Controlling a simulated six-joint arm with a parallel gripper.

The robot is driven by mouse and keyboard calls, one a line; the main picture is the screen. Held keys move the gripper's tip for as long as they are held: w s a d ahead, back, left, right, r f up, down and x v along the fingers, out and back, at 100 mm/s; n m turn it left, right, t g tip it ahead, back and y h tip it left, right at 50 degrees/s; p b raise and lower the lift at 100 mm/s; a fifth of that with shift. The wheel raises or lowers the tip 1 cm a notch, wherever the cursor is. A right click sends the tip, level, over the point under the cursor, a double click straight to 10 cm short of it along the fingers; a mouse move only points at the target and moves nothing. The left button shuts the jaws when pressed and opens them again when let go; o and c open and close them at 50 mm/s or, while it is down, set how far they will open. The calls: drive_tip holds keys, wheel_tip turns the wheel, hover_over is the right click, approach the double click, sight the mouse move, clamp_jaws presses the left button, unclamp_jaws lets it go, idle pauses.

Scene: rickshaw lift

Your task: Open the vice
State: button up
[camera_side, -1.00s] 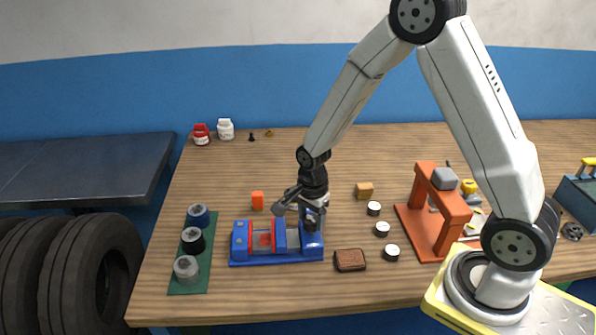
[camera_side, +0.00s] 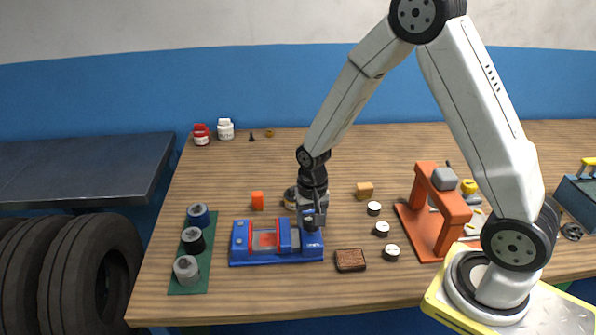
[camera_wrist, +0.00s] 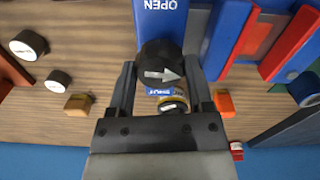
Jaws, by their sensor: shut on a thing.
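The blue vice (camera_side: 275,259) stands near the front of the bench, with red-faced jaws and a visible gap between them. The wrist view shows its blue body (camera_wrist: 228,40), red jaw pads and the word OPEN on one side of a black knob (camera_wrist: 158,60). A label on the opposite side appears to read SHUT. A white arrow on the knob points right in that view. My gripper (camera_side: 314,222) points down over the vice's right end. In the wrist view my gripper (camera_wrist: 160,85) is shut on the knob, one finger on each side.
A green mat (camera_side: 189,278) with several round parts lies left of the vice. A brown block (camera_side: 350,260) and several small black-and-white discs lie to its right, before an orange press (camera_side: 437,215). An orange block (camera_side: 257,200) stands behind the vice.

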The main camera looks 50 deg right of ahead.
drive_tip(key=n, duration=0.5)
drive_tip(key=shift+n, duration=0.3)
drive_tip(key=n, duration=1.3)
drive_tip(key=shift+n, duration=0.4)
drive_tip(key=o, duration=1.3)
drive_tip(key=shift+r, duration=0.1)
